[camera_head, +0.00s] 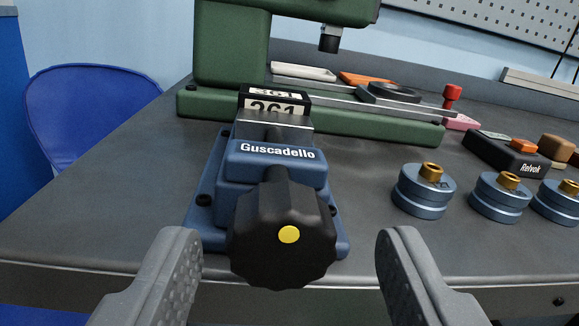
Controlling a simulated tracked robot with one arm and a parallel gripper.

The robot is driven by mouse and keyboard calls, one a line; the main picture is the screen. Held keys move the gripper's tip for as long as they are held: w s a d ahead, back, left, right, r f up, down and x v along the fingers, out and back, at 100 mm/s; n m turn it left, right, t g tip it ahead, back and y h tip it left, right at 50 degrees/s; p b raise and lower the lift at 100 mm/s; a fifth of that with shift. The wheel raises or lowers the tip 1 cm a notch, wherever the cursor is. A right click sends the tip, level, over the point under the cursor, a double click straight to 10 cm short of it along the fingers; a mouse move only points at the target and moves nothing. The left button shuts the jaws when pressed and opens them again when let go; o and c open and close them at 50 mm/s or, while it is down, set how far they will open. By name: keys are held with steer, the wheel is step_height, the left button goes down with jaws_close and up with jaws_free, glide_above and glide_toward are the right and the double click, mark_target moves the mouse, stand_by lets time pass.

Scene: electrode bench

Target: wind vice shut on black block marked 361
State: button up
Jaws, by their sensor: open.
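The blue vice (272,173) marked Guscadello stands near the front edge of the bench, left of the middle of the view. Its black round knob (284,234) with a yellow centre dot faces me. The black block (274,98) with a white label sits at the vice's far end, behind the metal jaw plate; its number is partly hidden and reads like 361. I cannot tell whether the jaws touch it. My gripper (290,265) is open, with one finger on each side of the knob and nearer to me, apart from it.
A green machine (230,45) stands behind the vice. Several blue cylinders with brass tops (424,190) stand to the right. A black Relvok box (500,155) and a red-topped piece (451,95) lie farther back. A blue chair (90,105) is at the left.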

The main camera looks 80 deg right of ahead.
steer(key=shift+x, duration=1.4)
